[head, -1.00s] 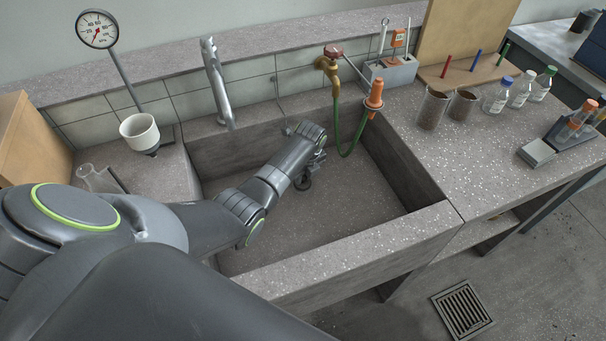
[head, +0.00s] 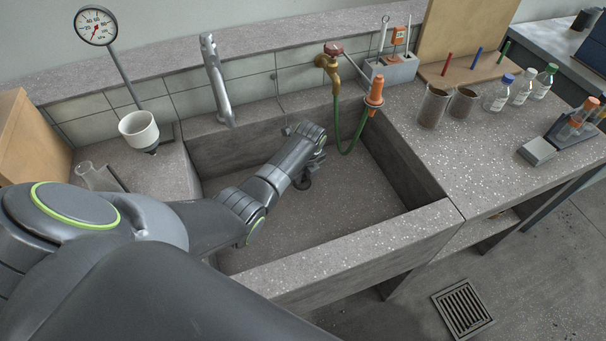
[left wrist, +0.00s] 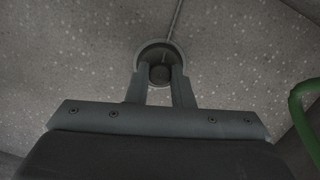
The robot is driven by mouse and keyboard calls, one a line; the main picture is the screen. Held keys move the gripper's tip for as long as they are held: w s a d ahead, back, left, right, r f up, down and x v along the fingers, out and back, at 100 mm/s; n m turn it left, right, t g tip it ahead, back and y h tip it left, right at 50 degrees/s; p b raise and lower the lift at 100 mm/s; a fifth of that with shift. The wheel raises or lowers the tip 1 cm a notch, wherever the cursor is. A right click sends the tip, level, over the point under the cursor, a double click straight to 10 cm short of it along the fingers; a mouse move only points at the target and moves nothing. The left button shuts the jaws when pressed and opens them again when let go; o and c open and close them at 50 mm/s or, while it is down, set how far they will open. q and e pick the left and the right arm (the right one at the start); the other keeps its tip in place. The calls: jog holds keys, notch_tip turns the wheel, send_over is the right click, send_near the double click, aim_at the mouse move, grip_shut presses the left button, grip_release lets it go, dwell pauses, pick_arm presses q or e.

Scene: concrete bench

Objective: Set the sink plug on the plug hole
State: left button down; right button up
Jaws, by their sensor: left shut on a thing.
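The sink plug (head: 303,184) is a small dark round disc low in the sink (head: 345,205). My left gripper (head: 312,168) reaches down into the sink over it. In the left wrist view, my gripper's two fingers (left wrist: 160,75) are shut on the knob of the plug (left wrist: 158,49), whose round rim shows beyond the fingertips. A thin chain or cord runs up from it. I cannot make out the plug hole apart from the plug; it may be hidden beneath. Whether the plug touches the sink floor I cannot tell. My right gripper is not in view.
A green hose (head: 350,143) hangs from the brass tap (head: 329,63) into the sink's back right. A metal spout (head: 216,80) stands behind the sink. The sink walls surround my forearm. The sink floor to the right is clear.

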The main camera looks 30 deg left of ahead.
aim_at(308, 188)
pick_arm(q)
jog(key=shift+f, duration=0.1)
jog(key=c, duration=1.2)
grip_release()
jog(key=shift+s+d+r+p, duration=0.2)
jog(key=shift+d+r+p, duration=0.2)
jog(key=shift+r, duration=2.45)
jog(key=shift+s+d+r+p, duration=0.15)
jog(key=shift+d+r+p, duration=0.3)
jog(key=shift+r, duration=2.45)
jog(key=shift+s+d+r+p, duration=0.2)
jog(key=shift+d+r+p, duration=0.2)
jog(key=shift+r, duration=2.45)
jog(key=shift+a, duration=0.1)
